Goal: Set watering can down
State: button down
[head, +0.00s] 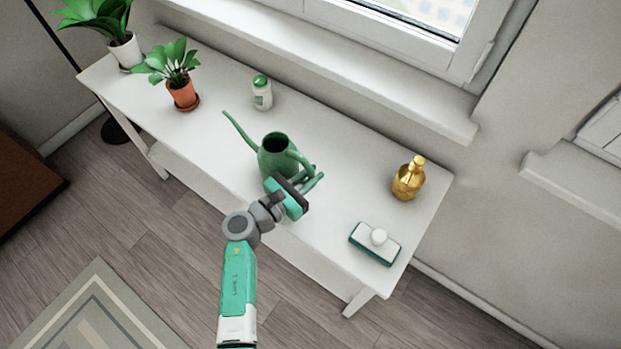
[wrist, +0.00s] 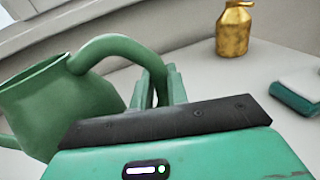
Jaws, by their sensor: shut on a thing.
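The green watering can (head: 274,160) is upright at the middle of the white table, near its front edge, with its spout toward the left. In the head view I cannot tell whether its base touches the tabletop. My gripper (head: 312,183) is at the can's right side, shut on its handle. In the wrist view the can's body (wrist: 62,105) is at the left, and its curved handle (wrist: 122,47) runs down between my gripper's fingers (wrist: 160,88). The can's base is hidden there behind my gripper.
A plant in a white pot (head: 125,52) stands at the far left end. Bare tabletop lies around the can.

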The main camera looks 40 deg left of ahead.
jog(key=c, duration=1.4)
grip_release()
jog(key=shift+f, duration=0.1)
jog(key=shift+s+r+p, duration=0.1)
jog(key=shift+r+p, duration=0.1)
jog(key=shift+p, duration=0.1)
jog(key=s+p, duration=0.1)
jog(key=s, duration=0.3)
jog(key=s+a, duration=0.1)
jog(key=s, duration=0.2)
jog(key=s+a+p, duration=0.1)
jog(key=s, duration=0.3)
jog(key=shift+s+p, duration=0.35)
